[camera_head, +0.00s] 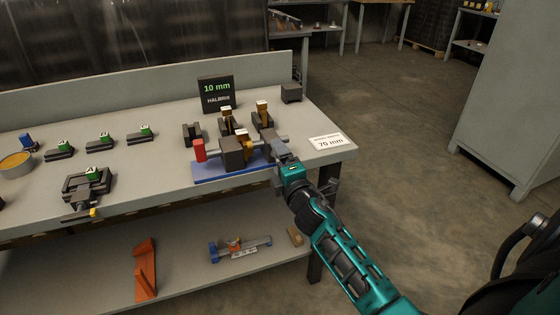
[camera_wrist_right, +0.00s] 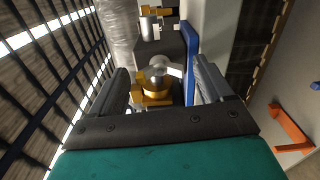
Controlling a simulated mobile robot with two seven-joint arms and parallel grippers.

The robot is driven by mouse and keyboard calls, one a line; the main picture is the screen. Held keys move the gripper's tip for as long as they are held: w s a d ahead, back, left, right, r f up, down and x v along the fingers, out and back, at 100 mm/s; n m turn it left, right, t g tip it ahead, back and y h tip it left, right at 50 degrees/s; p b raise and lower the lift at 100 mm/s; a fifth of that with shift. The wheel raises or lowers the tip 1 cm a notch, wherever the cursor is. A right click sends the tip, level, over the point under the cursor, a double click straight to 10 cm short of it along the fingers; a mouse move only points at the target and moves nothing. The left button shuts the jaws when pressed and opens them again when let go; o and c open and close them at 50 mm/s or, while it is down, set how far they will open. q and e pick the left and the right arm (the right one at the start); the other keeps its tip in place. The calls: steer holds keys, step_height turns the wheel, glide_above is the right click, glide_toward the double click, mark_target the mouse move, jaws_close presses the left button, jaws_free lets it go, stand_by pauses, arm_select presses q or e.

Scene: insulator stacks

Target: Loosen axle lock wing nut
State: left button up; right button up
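The fixture stands on a blue base plate (camera_head: 230,172) near the front right of the bench, with a dark block (camera_head: 232,153), a red cylinder (camera_head: 199,150) at its left end and a horizontal axle. My right gripper (camera_head: 279,148) is at the fixture's right end. In the right wrist view, my right gripper (camera_wrist_right: 165,88) is open, its fingers wide apart on either side of a brass part (camera_wrist_right: 156,92) with a round silver end, which looks like the wing nut. I cannot tell whether a finger touches it. My left gripper is not in view.
Behind the fixture are several dark holders with brass tops (camera_head: 263,112) and a "10 mm" sign (camera_head: 217,94). A "70 mm" card (camera_head: 326,142) lies to the right. A dark clamp (camera_head: 88,183) sits left. The lower shelf (camera_head: 190,265) holds an orange bracket (camera_head: 146,268).

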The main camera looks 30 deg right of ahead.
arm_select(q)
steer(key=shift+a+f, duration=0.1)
arm_select(e)
steer(key=v, duration=1.3)
stand_by(0.3)
arm_select(q)
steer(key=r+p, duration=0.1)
steer(key=p, duration=0.1)
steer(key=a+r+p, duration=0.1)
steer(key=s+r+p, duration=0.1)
steer(key=p, duration=0.1)
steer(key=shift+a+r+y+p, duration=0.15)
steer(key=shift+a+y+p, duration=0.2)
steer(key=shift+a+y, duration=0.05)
arm_select(e)
steer(key=s+a+f+m+g+y, duration=0.6)
steer(key=s+a+f+m, duration=0.5)
steer(key=a+m, duration=0.2)
steer(key=shift+s+a+f+m+g+y, duration=0.25)
steer(key=shift+a+m+g+y, duration=0.05)
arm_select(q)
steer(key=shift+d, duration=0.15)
